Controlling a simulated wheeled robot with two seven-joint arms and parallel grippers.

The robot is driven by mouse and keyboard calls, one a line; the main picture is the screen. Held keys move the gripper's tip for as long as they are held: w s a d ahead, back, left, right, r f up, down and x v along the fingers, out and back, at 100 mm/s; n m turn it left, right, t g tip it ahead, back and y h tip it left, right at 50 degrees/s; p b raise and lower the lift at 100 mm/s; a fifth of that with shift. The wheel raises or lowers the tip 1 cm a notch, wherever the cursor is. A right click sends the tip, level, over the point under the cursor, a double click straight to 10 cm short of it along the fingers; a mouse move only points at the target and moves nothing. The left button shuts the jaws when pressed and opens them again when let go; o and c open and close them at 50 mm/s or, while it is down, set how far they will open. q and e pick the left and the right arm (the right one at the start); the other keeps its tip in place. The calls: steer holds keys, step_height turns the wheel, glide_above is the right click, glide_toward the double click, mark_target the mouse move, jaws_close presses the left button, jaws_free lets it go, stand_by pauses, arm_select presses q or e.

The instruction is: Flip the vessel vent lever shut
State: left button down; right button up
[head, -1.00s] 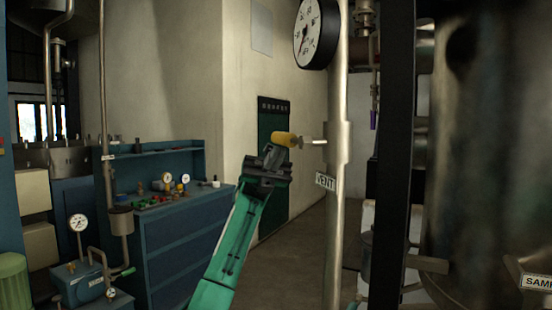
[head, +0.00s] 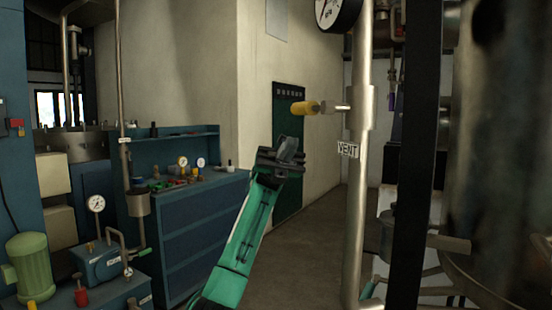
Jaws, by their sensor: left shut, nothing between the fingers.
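The vent lever has a yellow grip (head: 305,108) on a short metal stem (head: 335,107). The stem comes out of the left side of a vertical steel pipe (head: 357,205). The lever points left and lies about level. A white VENT label (head: 348,149) is on the pipe below it. My left gripper (head: 289,143), at the end of a green arm, is shut and empty. In the picture it is just below and left of the yellow grip, with a gap between them. My right gripper is not in view.
A round gauge (head: 338,10) sits on the pipe above the lever. A black post (head: 415,170) and a large steel vessel (head: 500,150) stand to the right. A blue workbench (head: 200,235) with small parts is at the left. Open floor (head: 315,260) lies between bench and pipe.

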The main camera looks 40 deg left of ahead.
arm_select(q)
steer(key=w+a+f, duration=0.2)
steer(key=w+a, duration=0.2)
steer(key=a, duration=0.3)
steer(key=shift+a, duration=0.15)
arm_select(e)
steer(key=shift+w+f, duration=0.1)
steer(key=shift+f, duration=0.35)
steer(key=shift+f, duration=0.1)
